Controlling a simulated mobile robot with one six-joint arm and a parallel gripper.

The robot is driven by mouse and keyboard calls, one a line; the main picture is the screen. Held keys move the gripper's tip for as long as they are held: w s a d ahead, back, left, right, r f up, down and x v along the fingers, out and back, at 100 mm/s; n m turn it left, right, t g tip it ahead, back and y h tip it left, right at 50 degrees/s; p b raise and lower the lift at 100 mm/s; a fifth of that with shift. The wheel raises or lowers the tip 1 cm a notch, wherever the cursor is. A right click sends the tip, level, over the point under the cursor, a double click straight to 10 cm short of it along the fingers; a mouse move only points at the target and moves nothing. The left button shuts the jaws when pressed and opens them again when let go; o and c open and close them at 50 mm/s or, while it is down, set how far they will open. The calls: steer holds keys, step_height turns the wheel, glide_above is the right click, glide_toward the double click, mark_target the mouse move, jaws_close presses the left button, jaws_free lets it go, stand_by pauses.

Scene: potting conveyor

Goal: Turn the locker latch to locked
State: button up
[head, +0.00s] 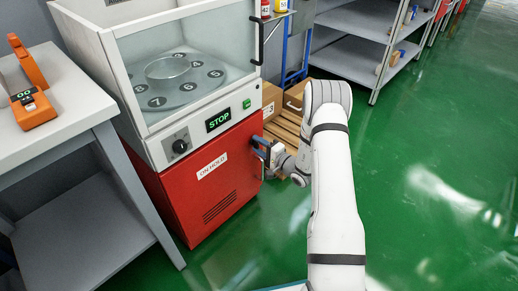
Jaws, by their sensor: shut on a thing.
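The locker (200,185) is a red cabinet with a white "ON HOLD" label, below a white machine with a glass front. My gripper (259,147) is at the upper right edge of the locker's front. It is shut on the latch there. The gripper covers the latch, so I cannot tell which way the latch is turned.
The machine (205,127) has a black knob and a green "STOP" display. A grey table (62,115) with an orange tool (32,105) stands at left. Cartons (270,100) on a pallet are behind my gripper, with metal shelves (350,50) beyond. Green floor (430,170) is clear at right.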

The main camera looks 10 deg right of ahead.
stand_by(0.3)
steer(key=o, duration=1)
steer(key=p+v, duration=0.2)
steer(key=v, duration=0.5)
steer(key=shift+s+d, duration=0.2)
steer(key=shift+s, duration=0.15)
